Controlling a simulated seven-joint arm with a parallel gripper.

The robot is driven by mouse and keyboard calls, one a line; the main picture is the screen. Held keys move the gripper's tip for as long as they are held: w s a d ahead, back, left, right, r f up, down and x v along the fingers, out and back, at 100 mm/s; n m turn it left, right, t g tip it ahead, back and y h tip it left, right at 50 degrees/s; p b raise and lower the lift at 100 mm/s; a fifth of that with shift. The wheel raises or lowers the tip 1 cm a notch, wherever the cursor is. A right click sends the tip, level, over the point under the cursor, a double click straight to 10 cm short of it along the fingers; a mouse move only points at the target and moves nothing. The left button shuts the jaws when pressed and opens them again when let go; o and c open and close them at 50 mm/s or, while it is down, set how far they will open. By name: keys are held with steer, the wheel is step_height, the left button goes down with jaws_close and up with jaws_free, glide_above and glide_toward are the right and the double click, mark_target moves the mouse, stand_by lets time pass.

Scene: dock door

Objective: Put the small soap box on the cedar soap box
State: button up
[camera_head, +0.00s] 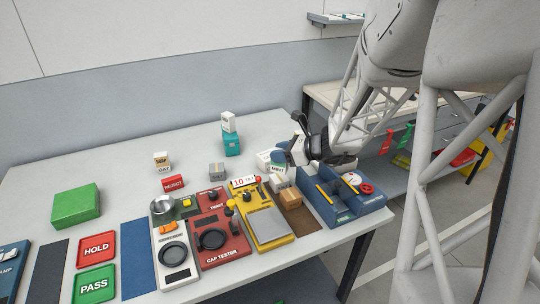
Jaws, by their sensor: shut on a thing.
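My gripper (284,154) is over the right part of the table, just behind the blue station. Its jaws are shut on a small pale box, mostly hidden by the fingers; I cannot read its label. A white and green box marked MINT (278,169) shows right below the fingers; I cannot tell whether they touch. A brown box (290,199) stands in front of it, by the yellow station. I cannot read a cedar label on any box. A tan box marked OAT (163,166) stands at the left back, with a small box on it.
A white box (228,122) stands on a teal box (231,145) at the back. A grey box (216,170) is left of my gripper. The blue station (345,206), yellow station (266,226) and red cap tester (220,240) fill the front. The table's back left is clear.

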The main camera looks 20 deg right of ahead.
steer(key=shift+w, duration=0.1)
steer(key=w+d, duration=0.2)
steer(key=w, duration=0.5)
steer(key=w+d+f, duration=0.1)
steer(key=w, duration=0.7)
steer(key=shift+w+d+f, duration=0.2)
steer(key=shift+d, duration=0.15)
steer(key=shift+f, duration=0.1)
steer(key=shift+f, duration=1.7)
steer(key=shift+f, duration=0.1)
steer(key=o, duration=0.9)
steer(key=shift+o, duration=0.2)
